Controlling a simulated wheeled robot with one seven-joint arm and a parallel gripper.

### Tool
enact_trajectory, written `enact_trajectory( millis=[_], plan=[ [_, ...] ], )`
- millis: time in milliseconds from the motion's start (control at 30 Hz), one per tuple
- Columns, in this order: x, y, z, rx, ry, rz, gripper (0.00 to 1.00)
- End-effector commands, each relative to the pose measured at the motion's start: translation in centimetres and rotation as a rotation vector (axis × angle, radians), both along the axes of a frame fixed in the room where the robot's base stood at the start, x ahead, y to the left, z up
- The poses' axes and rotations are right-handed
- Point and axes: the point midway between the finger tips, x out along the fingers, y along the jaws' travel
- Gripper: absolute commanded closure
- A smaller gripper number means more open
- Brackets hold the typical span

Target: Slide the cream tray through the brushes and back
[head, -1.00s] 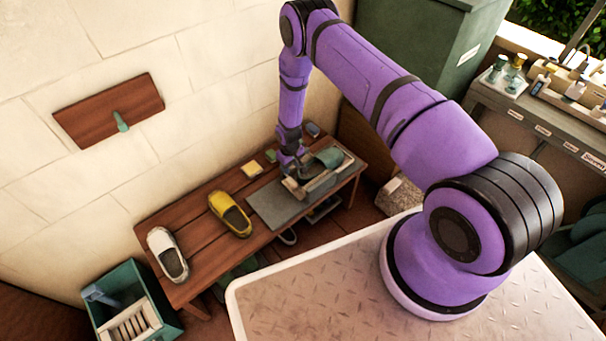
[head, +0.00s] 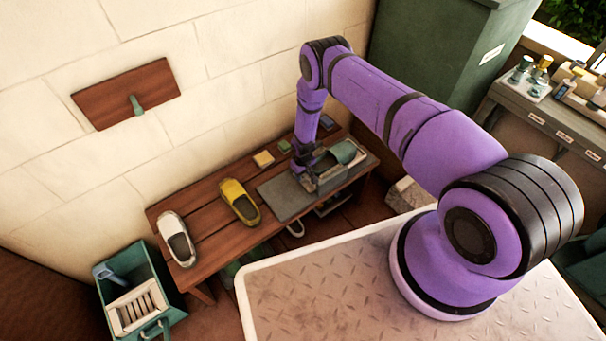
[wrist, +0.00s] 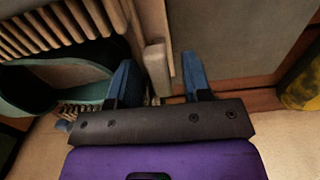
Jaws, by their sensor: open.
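The brush station (head: 332,182), a grey box-like frame, stands at the right end of the wooden table, with a dark green shoe (head: 343,151) in it. In the wrist view, wooden slatted brush bars (wrist: 62,28) are at the upper left and the green shoe (wrist: 45,88) is below them. My gripper (head: 306,178) is low at the station's left end. In the wrist view its blue fingers (wrist: 158,64) are open on either side of an upright cream block (wrist: 156,68), apparently the cream tray's end or handle. Most of the tray is hidden; contact is unclear.
A grey mat (head: 283,200) lies left of the station. A yellow shoe (head: 240,203) and a white shoe (head: 177,238) stand farther left. Small sponges (head: 263,158) lie along the back. A green bin (head: 135,300) is at lower left; a wall is close behind.

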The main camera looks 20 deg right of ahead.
Motion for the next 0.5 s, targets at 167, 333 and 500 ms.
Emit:
enact_trajectory(
  millis=[167,333,500],
  plan=[
    [0.01,0.00,-0.33,0.000,0.000,0.000,0.55],
    [0.00,0.00,-0.31,0.000,0.000,0.000,0.55],
    [0.00,0.00,-0.30,0.000,0.000,0.000,0.94]
  ],
)
